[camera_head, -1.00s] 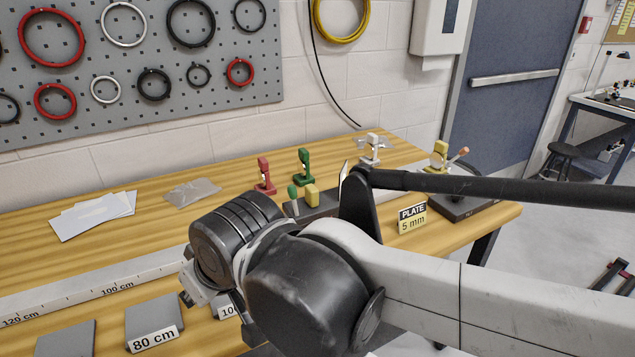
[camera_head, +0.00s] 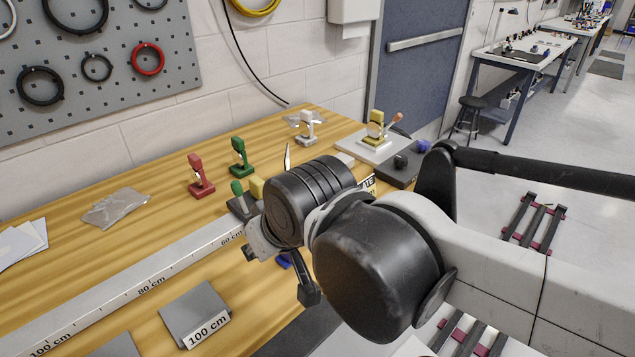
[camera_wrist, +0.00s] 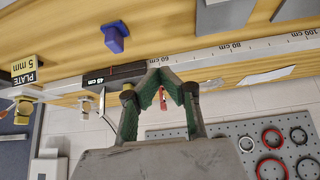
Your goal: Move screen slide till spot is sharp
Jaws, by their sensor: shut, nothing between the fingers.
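A pale scale rail (camera_head: 150,282) with cm marks runs along the bench. A dark slide block (camera_head: 238,210) sits on it, with a green knob (camera_head: 237,188) and a yellow block (camera_head: 257,187) on or by it. In the wrist view, a dark block labelled 45 cm (camera_wrist: 98,82) is on the rail. A blue piece (camera_wrist: 115,38) stands on the wood beside the rail. My gripper (camera_wrist: 165,70) is shut and empty, its fingertips above the rail area. In the head view my arm hides part of the rail. I cannot make out a light spot.
Red (camera_head: 200,178), green (camera_head: 239,160), white (camera_head: 307,130) and yellow (camera_head: 377,128) stands are at the back. A grey plate marked 100 cm (camera_head: 195,312) lies in front. A PLATE 5 mm sign (camera_wrist: 24,70) shows in the wrist view.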

